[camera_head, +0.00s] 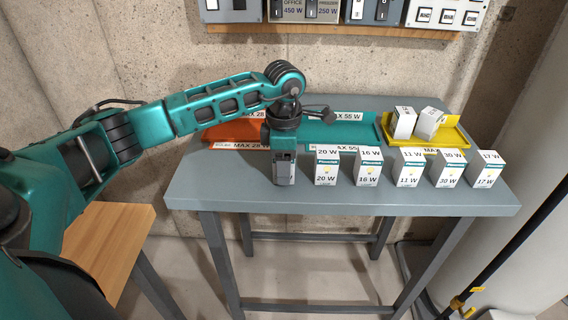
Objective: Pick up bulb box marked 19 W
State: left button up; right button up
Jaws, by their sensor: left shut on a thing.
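My left gripper (285,179) points down at the front left of the grey table, at the left end of a row of bulb boxes. It is shut on a bulb box that the gripper almost wholly hides; its marking cannot be read. No 19 W marking is readable in view. To the right stand upright white and teal boxes marked 20 W (327,168), 16 W (369,167), 11 W (409,168), 30 W (448,169) and 17 W (485,170). My right gripper is not in view.
Behind the row lie an orange tray (232,132) marked MAX 28 W, a teal tray (363,128) marked MAX 55 W and a yellow tray (452,137) holding two boxes. The grey table's (400,203) front strip is clear. A wooden surface (108,240) stands at lower left.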

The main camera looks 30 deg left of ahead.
pick_arm(q)
jog(key=c, duration=0.4)
jog(key=shift+r, duration=0.1)
